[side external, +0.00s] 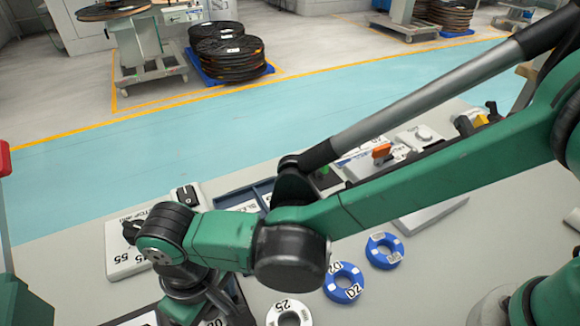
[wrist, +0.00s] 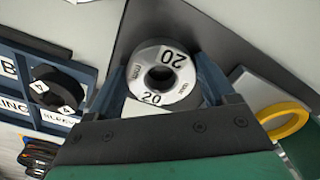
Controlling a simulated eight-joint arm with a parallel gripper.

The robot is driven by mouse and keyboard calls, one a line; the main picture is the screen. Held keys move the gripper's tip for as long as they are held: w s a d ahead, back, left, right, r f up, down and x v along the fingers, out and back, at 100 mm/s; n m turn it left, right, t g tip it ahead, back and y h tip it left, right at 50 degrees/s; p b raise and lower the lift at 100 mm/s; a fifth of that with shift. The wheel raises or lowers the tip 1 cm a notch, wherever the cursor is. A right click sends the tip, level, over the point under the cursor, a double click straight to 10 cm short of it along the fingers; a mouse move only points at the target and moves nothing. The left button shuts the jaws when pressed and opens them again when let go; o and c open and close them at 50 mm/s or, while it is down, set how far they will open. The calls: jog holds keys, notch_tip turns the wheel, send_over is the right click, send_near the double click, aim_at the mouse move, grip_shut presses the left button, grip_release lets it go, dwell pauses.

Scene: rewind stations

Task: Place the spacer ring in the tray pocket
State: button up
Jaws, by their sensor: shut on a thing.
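A white spacer ring marked 20 (wrist: 145,60) sits between the two fingers of my gripper (wrist: 161,82) in the wrist view. My gripper is shut on its sides, with the numbered face toward the camera. In the side view the tray (side external: 236,197) is mostly hidden behind my arm. My gripper (side external: 207,312) is low at the bottom edge there, its fingertips and ring largely hidden.
Two blue rings (side external: 343,282) (side external: 384,250) and a white ring marked 25 (side external: 289,314) lie on the grey table right of my gripper. A yellow ring (wrist: 286,122) shows at right in the wrist view. A switch box (side external: 128,258) stands at left.

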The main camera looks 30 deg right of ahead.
aim_at(283, 197)
jog(key=shift+r, duration=0.1)
notch_tip(283, 197, up, 19)
jog(key=shift+r, duration=0.1)
jog(key=shift+c, duration=0.2)
jog(key=w+d+m, duration=0.3)
jog(key=w+d, duration=0.6)
jog(key=d, duration=0.4)
jog(key=w+d+f+m, duration=0.1)
jog(key=d+m, duration=0.1)
jog(key=d, duration=0.8)
jog(key=w+d+f+m, duration=0.1)
jog(key=d+f+m, duration=0.1)
jog(key=d, duration=0.7)
jog(key=w+a+r+n, duration=0.2)
jog(key=w+a+n, duration=0.1)
jog(key=a, duration=0.4)
jog(key=shift+w+n, duration=0.3)
jog(key=a+n, duration=0.1)
jog(key=a, duration=0.3)
jog(key=w+a+n, duration=0.1)
jog(key=a, duration=0.1)
jog(key=shift+a+r+n, duration=0.3)
jog(key=shift+r, duration=0.05)
jog(key=f, duration=1.5)
jog(key=shift+a+f, duration=0.25)
jog(key=shift+a, duration=0.1)
jog(key=shift+f, duration=2.2)
